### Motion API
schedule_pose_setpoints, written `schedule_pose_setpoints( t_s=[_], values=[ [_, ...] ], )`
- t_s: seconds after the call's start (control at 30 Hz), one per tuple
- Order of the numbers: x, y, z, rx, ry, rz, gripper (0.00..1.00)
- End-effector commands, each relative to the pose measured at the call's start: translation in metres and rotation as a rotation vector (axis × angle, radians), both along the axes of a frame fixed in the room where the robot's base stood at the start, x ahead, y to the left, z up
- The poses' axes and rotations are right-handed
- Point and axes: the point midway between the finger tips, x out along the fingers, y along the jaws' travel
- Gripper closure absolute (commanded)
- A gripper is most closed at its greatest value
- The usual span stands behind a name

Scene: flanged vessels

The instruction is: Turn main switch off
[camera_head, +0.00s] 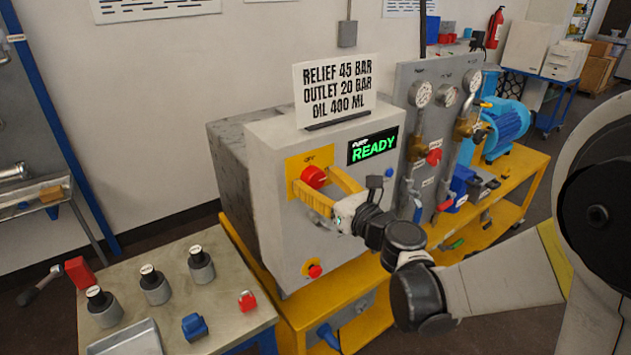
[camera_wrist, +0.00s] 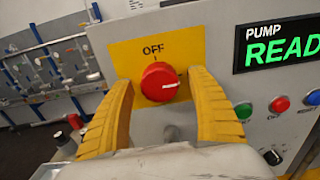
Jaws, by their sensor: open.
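The main switch is a red round knob (camera_wrist: 160,82) on a yellow plate (camera_wrist: 185,45) marked OFF above it. A pale mark on the knob's face points to the right, not up at OFF. The knob (camera_head: 313,176) also shows in the head view, on the front of the grey cabinet (camera_head: 277,235). My gripper (camera_wrist: 161,90) is open, its yellow fingers on the left and right of the knob. Whether either finger touches the knob is unclear. In the head view, my gripper (camera_head: 318,184) reaches the plate from the right.
A green READY display (camera_head: 373,146) sits right of the switch. Green (camera_wrist: 243,110), red (camera_wrist: 279,104) and blue (camera_wrist: 313,97) buttons are close to the right finger. A red emergency button (camera_head: 314,271) is lower on the cabinet. A table (camera_head: 225,310) with parts stands left.

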Motion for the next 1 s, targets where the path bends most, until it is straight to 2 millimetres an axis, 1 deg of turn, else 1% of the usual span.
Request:
schedule_pose_setpoints(
  t_s=[0.1,0.33,0.37,0.4,0.47,0.5,0.53,0.83,1.0],
  values=[
    [0.0046,0.0039,-0.0002,0.000,0.000,0.001,0.32],
    [0.0052,0.0041,0.0002,-0.001,-0.001,0.001,0.32],
    [0.0052,0.0041,0.0002,-0.001,-0.001,0.001,0.34],
    [0.0052,0.0040,0.0002,-0.001,-0.001,0.001,0.46],
    [0.0051,0.0039,0.0002,-0.001,-0.001,0.001,0.65],
    [0.0051,0.0039,0.0002,-0.001,-0.001,0.001,0.77],
    [0.0051,0.0039,0.0002,-0.001,-0.001,0.001,0.85],
    [0.0049,0.0039,0.0001,-0.018,-0.012,0.001,0.86],
    [0.0050,0.0040,-0.0002,-0.074,-0.050,0.001,0.86]
  ],
)
